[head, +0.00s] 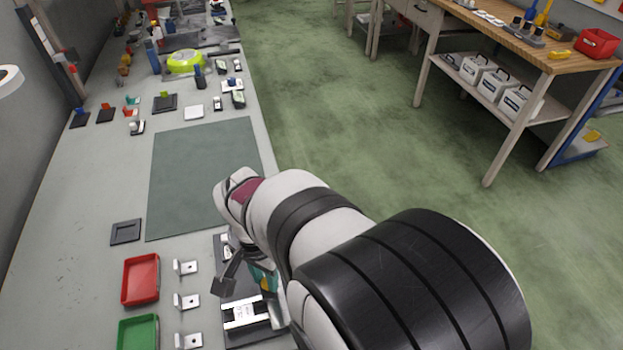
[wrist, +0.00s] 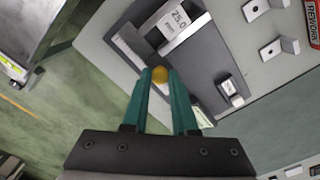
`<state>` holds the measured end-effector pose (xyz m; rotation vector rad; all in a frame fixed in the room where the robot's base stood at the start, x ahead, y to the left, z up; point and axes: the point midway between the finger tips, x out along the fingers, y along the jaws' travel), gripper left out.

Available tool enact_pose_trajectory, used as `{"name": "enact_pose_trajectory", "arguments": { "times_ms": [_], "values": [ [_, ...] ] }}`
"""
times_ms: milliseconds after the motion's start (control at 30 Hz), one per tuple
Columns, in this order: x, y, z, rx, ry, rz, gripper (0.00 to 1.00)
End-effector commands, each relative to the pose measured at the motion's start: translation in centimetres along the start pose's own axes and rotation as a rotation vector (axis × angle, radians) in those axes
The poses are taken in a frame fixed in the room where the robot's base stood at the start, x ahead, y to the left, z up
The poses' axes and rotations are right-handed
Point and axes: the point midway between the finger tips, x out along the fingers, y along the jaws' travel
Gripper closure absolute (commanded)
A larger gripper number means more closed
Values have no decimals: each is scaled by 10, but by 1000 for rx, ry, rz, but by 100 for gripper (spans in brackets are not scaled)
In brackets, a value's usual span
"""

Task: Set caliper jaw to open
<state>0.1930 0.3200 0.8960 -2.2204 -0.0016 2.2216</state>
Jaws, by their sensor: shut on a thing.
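The caliper fixture is a dark plate (wrist: 205,70) with a silver block (wrist: 180,22) marked "25.0" and a pale slide strip (wrist: 135,45) beside it. A round yellow knob (wrist: 159,74) stands at the fixture's edge, between the tips of my gripper (wrist: 160,78). My teal fingers are shut on this knob from both sides. In the head view the fixture's silver block (head: 245,312) lies at the near edge of the bench, and my gripper (head: 264,280) is partly hidden by my arm. The knob's link to the jaw cannot be made out.
Red (head: 141,279) and green (head: 138,333) trays and several metal brackets (head: 187,300) lie left of the fixture. A small black-and-white switch (wrist: 231,92) sits on the fixture plate. A bare dark mat (head: 195,175) lies beyond. The green floor is to the right.

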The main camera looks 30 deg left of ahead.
Motion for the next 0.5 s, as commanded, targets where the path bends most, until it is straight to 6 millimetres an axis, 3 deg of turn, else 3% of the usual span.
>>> {"name": "enact_pose_trajectory", "arguments": {
  "times_ms": [367,500],
  "values": [
    [-1,-1,0,0,1,-4,100],
    [-1,-12,-10,2,1,-4,100]
  ]
}}
